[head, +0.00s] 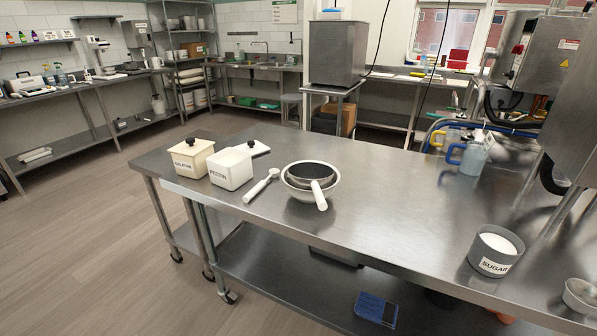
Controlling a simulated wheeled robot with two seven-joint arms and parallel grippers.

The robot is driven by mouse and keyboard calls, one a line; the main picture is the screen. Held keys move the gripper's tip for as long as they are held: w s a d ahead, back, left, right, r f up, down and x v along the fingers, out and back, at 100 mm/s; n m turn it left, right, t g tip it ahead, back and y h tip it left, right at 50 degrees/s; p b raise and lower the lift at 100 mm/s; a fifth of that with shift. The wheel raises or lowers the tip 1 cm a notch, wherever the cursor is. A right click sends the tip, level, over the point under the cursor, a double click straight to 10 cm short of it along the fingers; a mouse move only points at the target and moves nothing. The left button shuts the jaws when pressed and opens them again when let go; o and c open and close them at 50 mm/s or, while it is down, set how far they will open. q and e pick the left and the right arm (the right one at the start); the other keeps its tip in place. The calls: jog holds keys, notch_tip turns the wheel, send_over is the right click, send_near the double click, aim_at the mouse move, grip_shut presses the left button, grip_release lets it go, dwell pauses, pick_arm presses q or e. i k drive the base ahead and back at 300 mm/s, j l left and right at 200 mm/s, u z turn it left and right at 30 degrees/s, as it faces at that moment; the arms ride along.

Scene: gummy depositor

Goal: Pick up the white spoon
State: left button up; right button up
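The white spoon (260,186) lies on the steel table (390,190), between the white pectin box and the metal bowl. It lies at a slant, with its rounded end up and to the right and the other end toward the table's front edge. A second white handle (319,195) sticks out of the bowl over its front rim. Neither of my grippers is in view.
A gelatine box (191,158) and a pectin box (231,170) stand left of the spoon. The metal bowl (300,191) is close on its right. A sugar container (495,252) stands at the right front, and pitchers (470,156) at the back right. The table's middle is clear.

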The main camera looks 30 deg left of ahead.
aim_at(263, 184)
jog(key=u, duration=0.95)
